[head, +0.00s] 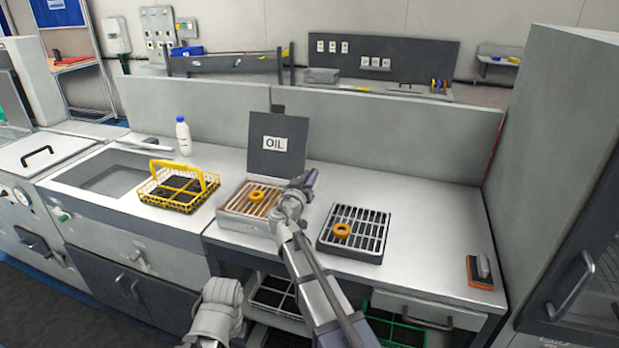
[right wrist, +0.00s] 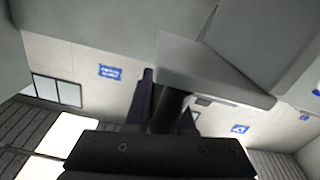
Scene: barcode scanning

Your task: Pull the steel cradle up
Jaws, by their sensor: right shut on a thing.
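The steel cradle (head: 240,206) shows as pale slats in the open oil bath (head: 243,224), with an orange ring (head: 257,196) on it. My right gripper (head: 309,179) is at the right side of the bath, and its wrist covers that end of the cradle. In the right wrist view the right gripper (right wrist: 168,108) is shut on a dark round bar, which I take as the cradle's handle. How high the cradle sits cannot be told. Part of my left arm shows at the bottom of the head view, but its gripper is not in view.
The raised lid marked OIL (head: 277,160) stands behind the bath. A yellow wire basket (head: 178,190) is to the left, beside the sink (head: 110,175). A black tray with a barred grate (head: 355,232) and another orange ring (head: 342,230) is to the right. Counter beyond it is clear up to a brush (head: 481,271).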

